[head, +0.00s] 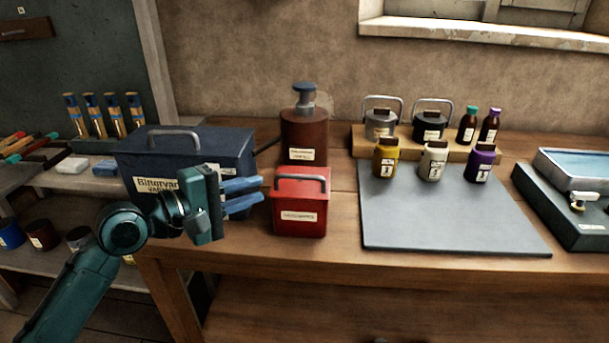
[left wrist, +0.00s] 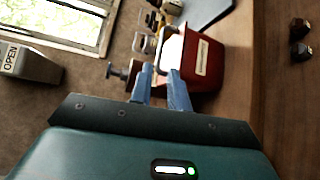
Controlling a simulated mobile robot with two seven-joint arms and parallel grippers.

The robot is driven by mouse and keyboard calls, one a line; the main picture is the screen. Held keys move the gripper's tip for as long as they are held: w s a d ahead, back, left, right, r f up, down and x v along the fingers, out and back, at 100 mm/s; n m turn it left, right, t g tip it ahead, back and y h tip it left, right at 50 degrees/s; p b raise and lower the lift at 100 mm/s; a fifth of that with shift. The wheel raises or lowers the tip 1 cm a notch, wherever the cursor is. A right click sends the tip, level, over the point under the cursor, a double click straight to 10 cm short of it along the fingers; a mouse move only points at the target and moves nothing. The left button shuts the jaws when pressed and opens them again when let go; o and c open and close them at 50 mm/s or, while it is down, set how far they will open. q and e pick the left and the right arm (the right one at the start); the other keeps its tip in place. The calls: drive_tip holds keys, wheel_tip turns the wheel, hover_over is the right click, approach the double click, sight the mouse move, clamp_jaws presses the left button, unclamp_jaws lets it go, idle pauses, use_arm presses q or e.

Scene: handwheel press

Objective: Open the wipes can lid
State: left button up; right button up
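The wipes can appears to be the red box-shaped can (head: 300,215) with a pale label and a grey handle on its lid (head: 302,182). It stands upright near the table's front edge, and its lid looks shut. In the left wrist view the red can (left wrist: 208,75) shows sideways, just beyond the fingertips. My left gripper (head: 262,189) is at the can's left side, at about lid height. Its two blue fingers are apart with nothing between them; they also show in the left wrist view (left wrist: 160,70). I cannot tell whether a fingertip touches the can. My right gripper is not in view.
A dark blue toolbox (head: 190,150) stands behind my left gripper. A brown pump bottle (head: 303,138) is behind the red can. A grey mat (head: 445,225) lies to the right, with several small jars at its back. A press-like device (head: 575,215) is at far right.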

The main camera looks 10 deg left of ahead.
sight(296, 177)
use_arm(q)
drive_tip(key=x, duration=1.1)
drive_tip(key=shift+d, duration=0.15)
drive_tip(key=shift+c, duration=0.4)
clamp_jaws()
